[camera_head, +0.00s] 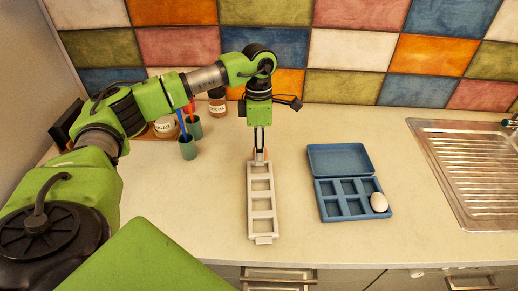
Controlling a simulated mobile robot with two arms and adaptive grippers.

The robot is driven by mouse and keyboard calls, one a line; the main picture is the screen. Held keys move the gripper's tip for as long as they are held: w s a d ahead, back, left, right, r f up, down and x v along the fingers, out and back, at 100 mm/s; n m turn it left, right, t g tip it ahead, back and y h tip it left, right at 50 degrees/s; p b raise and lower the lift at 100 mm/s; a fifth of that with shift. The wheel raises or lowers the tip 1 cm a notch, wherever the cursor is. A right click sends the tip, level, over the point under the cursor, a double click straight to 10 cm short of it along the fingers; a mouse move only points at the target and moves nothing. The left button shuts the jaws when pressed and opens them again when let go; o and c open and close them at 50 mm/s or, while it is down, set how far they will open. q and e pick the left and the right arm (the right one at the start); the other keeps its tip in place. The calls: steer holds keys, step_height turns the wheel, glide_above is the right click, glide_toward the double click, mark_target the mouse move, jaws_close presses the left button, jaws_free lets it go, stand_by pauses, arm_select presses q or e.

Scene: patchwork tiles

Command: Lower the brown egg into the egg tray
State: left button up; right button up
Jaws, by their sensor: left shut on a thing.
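My left gripper (260,153) points down and is shut on the brown egg (265,155); only a small orange-brown patch of it shows between the fingers. It is at the far end of a pale rack (250,213) with a row of square openings; I cannot tell whether the egg touches the rack. The blue egg tray (327,215) lies to the right, its lid (340,160) open toward the wall. A white egg (379,202) sits in its front right compartment, and the other compartments look empty. My right gripper is out of view.
Blue-green cups (188,150) with a blue and a red utensil and jars (165,127) stand at the back left. A metal sink drainer (465,170) is at the right. The counter between rack and blue tray is clear.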

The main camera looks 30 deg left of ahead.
arm_select(q)
steer(key=shift+f+b, duration=1.4)
steer(key=shift+f, duration=0.55)
stand_by(0.6)
steer(key=o, duration=0.8)
